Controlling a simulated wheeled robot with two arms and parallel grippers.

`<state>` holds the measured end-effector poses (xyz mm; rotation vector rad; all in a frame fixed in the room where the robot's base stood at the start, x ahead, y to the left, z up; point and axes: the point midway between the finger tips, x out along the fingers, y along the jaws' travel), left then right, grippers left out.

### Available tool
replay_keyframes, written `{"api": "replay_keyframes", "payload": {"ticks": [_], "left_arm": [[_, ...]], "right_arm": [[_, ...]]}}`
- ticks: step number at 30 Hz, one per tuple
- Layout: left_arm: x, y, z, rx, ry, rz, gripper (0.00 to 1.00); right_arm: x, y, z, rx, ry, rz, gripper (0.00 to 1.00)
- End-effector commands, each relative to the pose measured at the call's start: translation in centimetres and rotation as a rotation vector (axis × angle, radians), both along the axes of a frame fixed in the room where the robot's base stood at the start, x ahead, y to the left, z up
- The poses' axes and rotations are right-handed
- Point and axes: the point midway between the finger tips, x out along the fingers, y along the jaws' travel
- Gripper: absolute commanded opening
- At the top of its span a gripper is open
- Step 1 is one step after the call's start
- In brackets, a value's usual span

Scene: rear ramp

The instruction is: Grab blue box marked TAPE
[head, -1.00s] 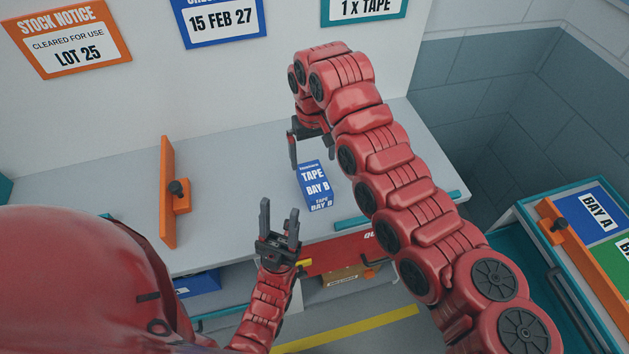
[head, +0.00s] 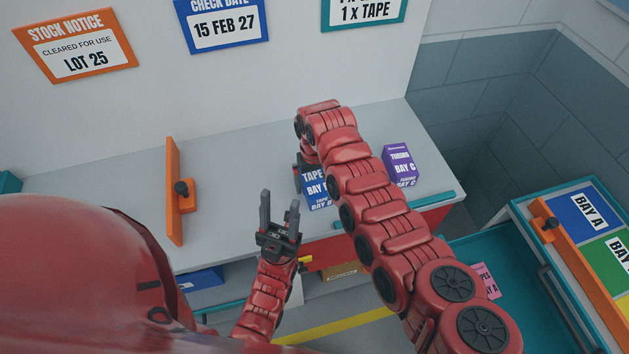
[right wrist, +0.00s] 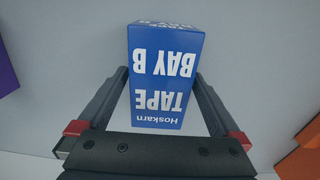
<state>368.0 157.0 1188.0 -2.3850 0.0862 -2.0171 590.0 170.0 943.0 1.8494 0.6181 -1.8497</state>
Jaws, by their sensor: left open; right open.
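The blue box marked TAPE, BAY B (head: 318,190) stands on the grey counter, partly hidden behind my right arm in the head view. In the right wrist view the blue box (right wrist: 163,75) shows upside down, between the two fingers of my right gripper (right wrist: 162,95). The fingers are open on either side of it, with a gap visible at the lower right. Whether either finger touches it I cannot tell. In the head view the right gripper is mostly hidden by its own arm. My left gripper (head: 279,220) is open and empty at the counter's front, left of the box.
A purple TUBING, BAY C box (head: 400,165) stands right of my right arm. An orange upright panel (head: 173,215) stands on the counter (head: 235,165) at left. A teal drawer or tray (head: 515,275) with a pink labelled item (head: 487,280) is at lower right.

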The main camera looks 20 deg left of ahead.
Motion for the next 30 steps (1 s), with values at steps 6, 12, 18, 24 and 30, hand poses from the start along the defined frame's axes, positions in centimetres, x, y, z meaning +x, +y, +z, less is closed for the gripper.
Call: {"api": "replay_keyframes", "payload": {"ticks": [6,12,18,24,30], "left_arm": [[0.00,0.00,0.03,0.000,0.000,0.000,0.50],[0.00,0.00,0.03,0.000,0.000,0.000,0.50],[0.00,0.00,0.03,0.000,0.000,0.000,0.50],[0.00,0.00,0.04,0.000,0.000,0.000,0.50],[0.00,0.00,0.02,0.000,0.000,0.000,0.50]], "right_arm": [[-0.02,0.05,-0.26,0.001,0.000,0.001,1.00],[-0.02,0.05,-0.24,0.001,0.000,0.001,0.73],[-0.03,0.04,-0.24,0.001,0.000,0.001,0.37],[-0.02,0.04,-0.22,0.001,0.000,0.001,0.13],[0.00,0.04,-0.19,0.001,0.000,0.000,0.13]]}}
